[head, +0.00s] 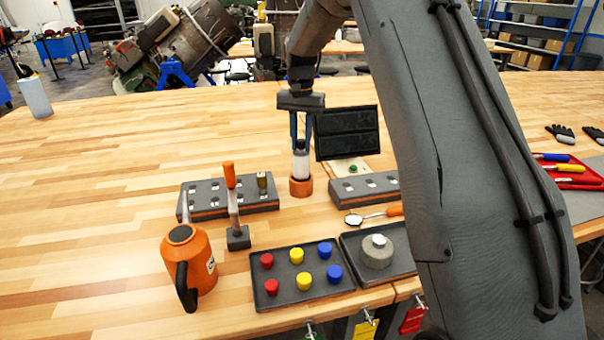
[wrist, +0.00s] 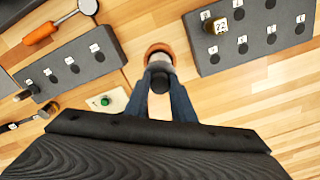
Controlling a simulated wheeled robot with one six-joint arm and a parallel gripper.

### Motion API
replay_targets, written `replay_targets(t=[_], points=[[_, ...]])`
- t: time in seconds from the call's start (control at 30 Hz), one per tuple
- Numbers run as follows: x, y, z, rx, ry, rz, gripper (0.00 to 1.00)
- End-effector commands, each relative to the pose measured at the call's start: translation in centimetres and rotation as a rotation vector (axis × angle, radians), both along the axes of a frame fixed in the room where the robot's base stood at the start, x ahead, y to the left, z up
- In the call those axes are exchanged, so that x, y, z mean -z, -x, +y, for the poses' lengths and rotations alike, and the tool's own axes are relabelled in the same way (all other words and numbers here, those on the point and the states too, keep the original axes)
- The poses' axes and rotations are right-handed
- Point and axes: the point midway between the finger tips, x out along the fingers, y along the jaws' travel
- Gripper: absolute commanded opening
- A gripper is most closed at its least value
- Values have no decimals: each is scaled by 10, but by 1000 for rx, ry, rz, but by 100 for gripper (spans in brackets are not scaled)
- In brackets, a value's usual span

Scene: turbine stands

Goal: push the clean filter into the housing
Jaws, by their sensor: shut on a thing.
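The clean filter (head: 301,164) is a pale cylinder with a dark top, upright at the table's middle. The orange-brown housing (head: 301,187) is a short round cup on the table directly below it. The filter's lower end meets the housing's mouth; how deep it sits is hard to tell. My gripper (head: 300,137) points down from above, its two blue fingers shut on the filter's dark top. In the wrist view my gripper (wrist: 160,88) closes around the dark top, the pale filter body (wrist: 160,66) shows beyond it, and the housing rim (wrist: 158,50) surrounds that body.
Grey hole racks stand left (head: 205,198) and right (head: 352,192) of the housing; the left one holds an olive cylinder (head: 262,184). A dark panel (head: 347,134) stands close behind right. An orange can (head: 189,262), an orange-handled tool (head: 231,178) and a cap tray (head: 325,247) are in front.

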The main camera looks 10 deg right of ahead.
Motion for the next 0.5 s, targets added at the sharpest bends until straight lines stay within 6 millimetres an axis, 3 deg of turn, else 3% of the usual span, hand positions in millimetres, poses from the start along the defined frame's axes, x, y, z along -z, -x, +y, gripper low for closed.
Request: replay_targets(t=[0.5], points=[[-30,0,0,0,0,-1,0]])
